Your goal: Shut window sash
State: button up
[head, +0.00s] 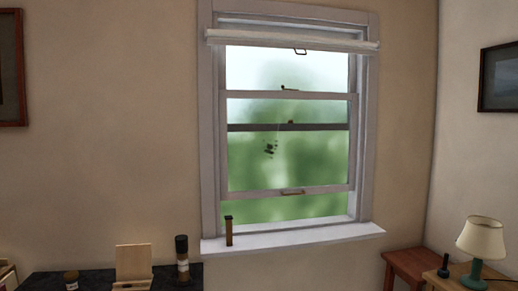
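The window sash (325,190) is the lower pane of a white-framed window. It is partly raised, and an open gap shows between its bottom rail and the white sill (330,233). A small brownish handle (293,192) sits on the middle of the bottom rail. A small catch (289,88) sits on the sash's top rail. The dark rail of the upper sash (262,127) shows through the glass. My gripper is not in view.
A slim brown bottle-like object (228,231) stands at the sill's left end. A rolled white blind (290,40) hangs at the top. Below left, a dark surface (215,274) holds a dark bottle (182,260) and a wooden stand (133,262). A lamp (482,240) stands lower right.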

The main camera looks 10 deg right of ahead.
aim_at(224, 95)
jog(key=z, duration=0.35)
jog(key=i, duration=0.75)
jog(key=z, duration=0.65)
jog(key=i, duration=2.3)
jog(key=u, duration=0.3)
jog(key=k, duration=0.8)
jog(key=u, duration=0.25)
jog(key=i, duration=0.8)
jog(key=z, duration=0.05)
